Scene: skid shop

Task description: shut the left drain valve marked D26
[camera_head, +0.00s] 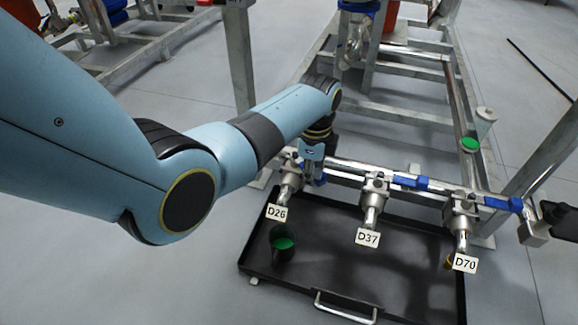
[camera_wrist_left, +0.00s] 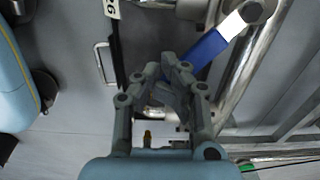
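The D26 valve (camera_head: 289,184), with a white D26 tag (camera_head: 277,212), is the leftmost of three valves on a steel pipe. My left gripper (camera_head: 312,165) is over its lever in the head view, and little of the fingers shows there. In the left wrist view the blue lever (camera_wrist_left: 207,50) slants down-left from its hub, at an angle to the pipe. My left gripper (camera_wrist_left: 167,70) has its fingers drawn together there, beside the lever's free end. I cannot tell whether they touch it. Part of the tag (camera_wrist_left: 112,8) shows at the top.
The D37 valve (camera_head: 374,188) and D70 valve (camera_head: 458,210) stand to the right with blue levers lying along the pipe. A black tray (camera_head: 340,270) sits below, holding a dark cup (camera_head: 282,252) with green inside. Steel frame beams surround the pipe. Grey floor is clear at left front.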

